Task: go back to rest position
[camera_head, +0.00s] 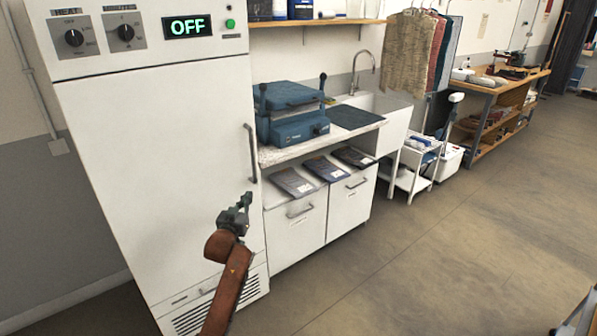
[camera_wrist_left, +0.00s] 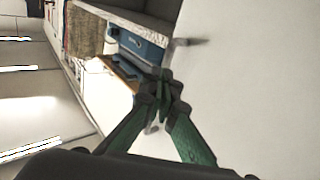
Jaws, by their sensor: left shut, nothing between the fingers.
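My left gripper (camera_head: 240,208) is raised in front of the tall white cabinet (camera_head: 160,150), close to the lower end of its vertical door handle (camera_head: 250,153). I cannot tell whether it touches the handle. In the left wrist view the green fingers of the left gripper (camera_wrist_left: 160,92) come together with nothing between them. The cabinet door looks closed, and its display (camera_head: 187,26) reads OFF. My right gripper is not in view.
Right of the cabinet is a counter (camera_head: 283,152) with a blue press (camera_head: 290,112) and a sink (camera_head: 375,103). Further right are a white cart (camera_head: 413,160), hanging garments (camera_head: 408,52) and a wooden workbench (camera_head: 500,88). The floor (camera_head: 430,250) in front is clear.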

